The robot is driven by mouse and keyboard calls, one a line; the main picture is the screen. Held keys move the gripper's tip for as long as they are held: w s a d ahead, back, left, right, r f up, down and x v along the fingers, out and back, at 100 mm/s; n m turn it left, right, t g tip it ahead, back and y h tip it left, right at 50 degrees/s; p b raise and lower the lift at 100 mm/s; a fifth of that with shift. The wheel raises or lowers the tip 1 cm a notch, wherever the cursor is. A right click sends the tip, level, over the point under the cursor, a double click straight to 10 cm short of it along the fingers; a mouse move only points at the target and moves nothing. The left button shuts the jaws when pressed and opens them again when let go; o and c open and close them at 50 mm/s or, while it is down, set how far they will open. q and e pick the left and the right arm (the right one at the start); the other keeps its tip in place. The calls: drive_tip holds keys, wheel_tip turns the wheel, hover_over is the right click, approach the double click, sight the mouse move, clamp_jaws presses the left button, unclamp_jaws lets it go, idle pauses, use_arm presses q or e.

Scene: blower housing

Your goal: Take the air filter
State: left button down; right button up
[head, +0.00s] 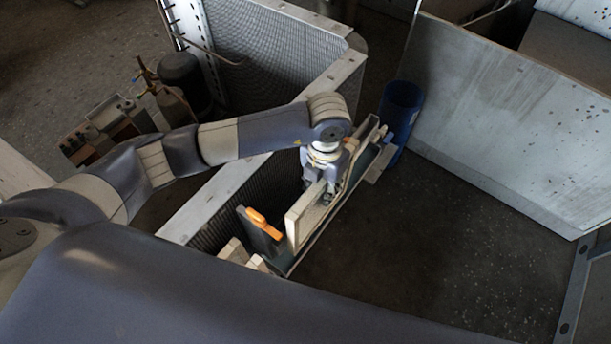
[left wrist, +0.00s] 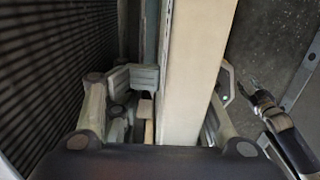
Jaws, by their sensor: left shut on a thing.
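The air filter (head: 303,222) is a flat panel with a pale cream frame, standing on edge in a narrow holder in the middle of the head view. My left gripper (head: 325,192) is over its upper edge and shut on it. In the left wrist view the filter (left wrist: 190,65) is a long beige slab running between the two fingers (left wrist: 182,85). The fingers sit on either side of it. The filter's lower part is hidden in the head view. My right gripper does not show in the head view.
An orange handle (head: 264,224) sits on a dark plate beside the filter. A ribbed metal housing (head: 290,62) stands behind and left. A blue bin (head: 401,105) is behind the holder's far end. A large grey metal panel (head: 505,120) stands right. Floor (head: 440,240) right of the holder is clear.

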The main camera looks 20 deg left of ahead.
use_arm(q)
drive_tip(key=s+d+b, duration=0.2)
drive_tip(key=s+d, duration=0.3)
drive_tip(key=d, duration=0.8)
drive_tip(key=shift+d, duration=0.25)
